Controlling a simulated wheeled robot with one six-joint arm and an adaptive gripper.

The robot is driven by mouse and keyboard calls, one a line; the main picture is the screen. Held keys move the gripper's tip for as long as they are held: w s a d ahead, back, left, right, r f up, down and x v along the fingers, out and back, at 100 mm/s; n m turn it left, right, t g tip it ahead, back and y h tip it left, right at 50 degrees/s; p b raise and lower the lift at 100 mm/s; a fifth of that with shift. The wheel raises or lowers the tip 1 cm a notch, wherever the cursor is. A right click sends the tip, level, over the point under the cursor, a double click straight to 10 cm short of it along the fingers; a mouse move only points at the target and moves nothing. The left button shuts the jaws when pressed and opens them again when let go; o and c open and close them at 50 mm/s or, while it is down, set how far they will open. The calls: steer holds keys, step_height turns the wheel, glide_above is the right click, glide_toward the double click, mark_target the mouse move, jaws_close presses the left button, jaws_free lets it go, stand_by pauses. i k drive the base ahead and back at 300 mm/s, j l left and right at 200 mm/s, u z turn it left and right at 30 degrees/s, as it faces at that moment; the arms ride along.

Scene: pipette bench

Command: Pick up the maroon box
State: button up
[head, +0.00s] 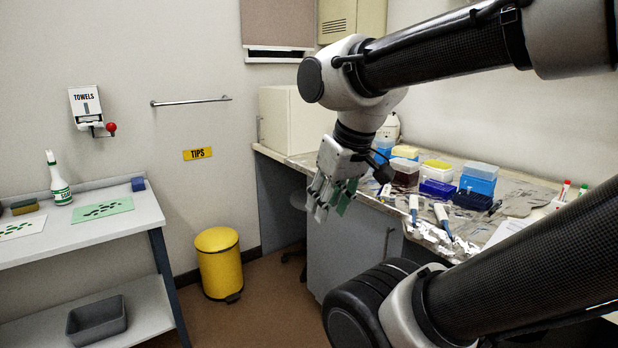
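The maroon box (404,178) stands on the bench among other boxes, just right of my gripper in the head view. Its body is dark maroon, with a paler top. My gripper (331,205) hangs in front of the bench's left front edge, pointing down. Its two fingers look apart with nothing visible between them, and it appears clear of the maroon box. My wrist hides part of the bench behind it.
Blue-and-white boxes (480,180), a yellow-topped box (437,166) and a dark blue rack (437,188) crowd the bench near the maroon box. Pipettes (441,213) and crumpled foil (432,234) lie in front. A yellow bin (219,264) stands on the floor.

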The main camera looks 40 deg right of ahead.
mark_target(406, 178)
steer(key=i+z, duration=0.3)
steer(key=i, duration=0.2)
steer(key=i+j+z, duration=0.35)
steer(key=i, duration=0.15)
steer(key=i+z, duration=0.25)
steer(key=z, duration=0.15)
steer(key=i+j+z, duration=0.2)
steer(key=z, duration=0.25)
steer(key=i+j+z, duration=0.2)
steer(key=z, duration=0.2)
steer(key=i+j+z, duration=0.3)
steer(key=z, duration=0.15)
steer(key=i+j+z, duration=0.2)
steer(key=j+z, duration=0.25)
steer(key=i+j+z, duration=0.2)
steer(key=j, duration=0.15)
